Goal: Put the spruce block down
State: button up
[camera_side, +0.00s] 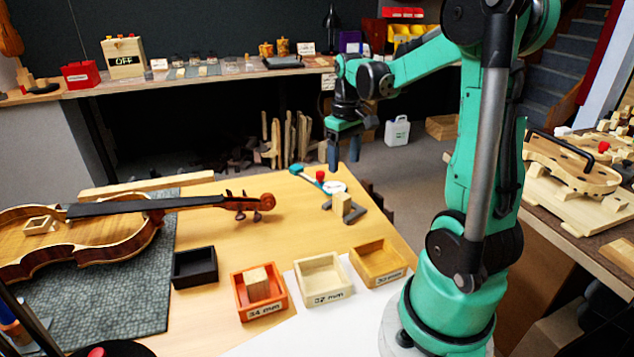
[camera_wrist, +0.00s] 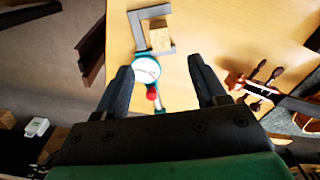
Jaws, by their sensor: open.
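A pale wood block (camera_side: 341,205) sits by the grey U-shaped frame (camera_side: 356,214) of a gauge at the table's far right. In the wrist view this block (camera_wrist: 160,37) is inside the open side of the frame (camera_wrist: 134,27). A second wood block (camera_side: 257,284) lies in the orange tray (camera_side: 241,305) labelled 34 mm. I cannot tell by look which block is spruce. My gripper (camera_side: 344,153) is open and empty, raised above the gauge. In the wrist view the fingers (camera_wrist: 161,78) are spread, with the white dial (camera_wrist: 146,69) between them.
A black tray (camera_side: 194,267), a cream tray (camera_side: 323,278) labelled 32 mm and a yellow tray (camera_side: 378,262) stand along the front; all look empty. A violin (camera_side: 85,240) lies on a grey mat at left, its scroll (camera_side: 255,203) reaching mid-table. Wood is clear between scroll and trays.

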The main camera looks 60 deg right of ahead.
jog(key=w+a+r+n+t, duration=0.1)
jog(key=a+n+t, duration=0.1)
jog(key=a, duration=0.9)
jog(key=w+a+r+n+t, duration=0.1)
jog(key=a+t, duration=0.4)
jog(key=a, duration=0.5)
jog(key=shift+w+a+r+n, duration=0.25)
jog(key=shift+w+a+n, duration=0.15)
jog(key=shift+n, duration=0.1)
